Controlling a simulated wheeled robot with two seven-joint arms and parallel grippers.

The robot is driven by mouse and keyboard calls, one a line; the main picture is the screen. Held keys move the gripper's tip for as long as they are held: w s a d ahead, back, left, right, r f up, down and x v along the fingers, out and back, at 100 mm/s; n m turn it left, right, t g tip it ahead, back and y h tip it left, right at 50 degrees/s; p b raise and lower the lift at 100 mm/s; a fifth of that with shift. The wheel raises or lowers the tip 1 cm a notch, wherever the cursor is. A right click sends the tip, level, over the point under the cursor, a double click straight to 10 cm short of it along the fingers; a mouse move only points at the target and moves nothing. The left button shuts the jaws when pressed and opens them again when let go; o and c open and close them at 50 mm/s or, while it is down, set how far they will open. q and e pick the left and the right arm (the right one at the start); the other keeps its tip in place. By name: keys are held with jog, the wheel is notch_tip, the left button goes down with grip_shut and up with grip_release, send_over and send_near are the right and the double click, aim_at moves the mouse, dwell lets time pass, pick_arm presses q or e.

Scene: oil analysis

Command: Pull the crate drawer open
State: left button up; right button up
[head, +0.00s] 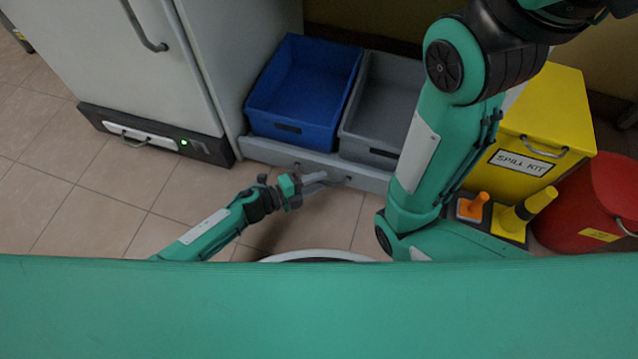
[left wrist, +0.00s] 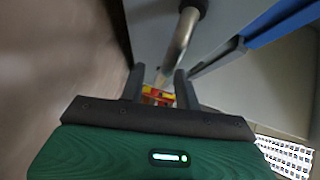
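The crate drawer (head: 262,152) is a low grey tray at the floor, with a blue crate (head: 285,130) and a grey crate (head: 368,147) on it. A small handle (head: 342,182) shows on its front. My left gripper (head: 316,178) is at the drawer front, close to this handle. In the left wrist view, the fingers of my left gripper (left wrist: 162,88) are apart. A round metal bar (left wrist: 182,38) runs into the space between them; I cannot tell if it touches either finger. My right gripper is outside the frames.
A white cabinet (head: 105,60) stands left of the drawer. A yellow spill kit box (head: 560,100), a red bin (head: 600,195) and orange and yellow handled items (head: 472,205) stand at the right. My right arm partly covers the grey crate. Tiled floor (head: 90,190) is clear at left.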

pick_arm(q)
jog(key=shift+w+d, duration=0.2)
jog(key=shift+d, duration=0.25)
grip_shut()
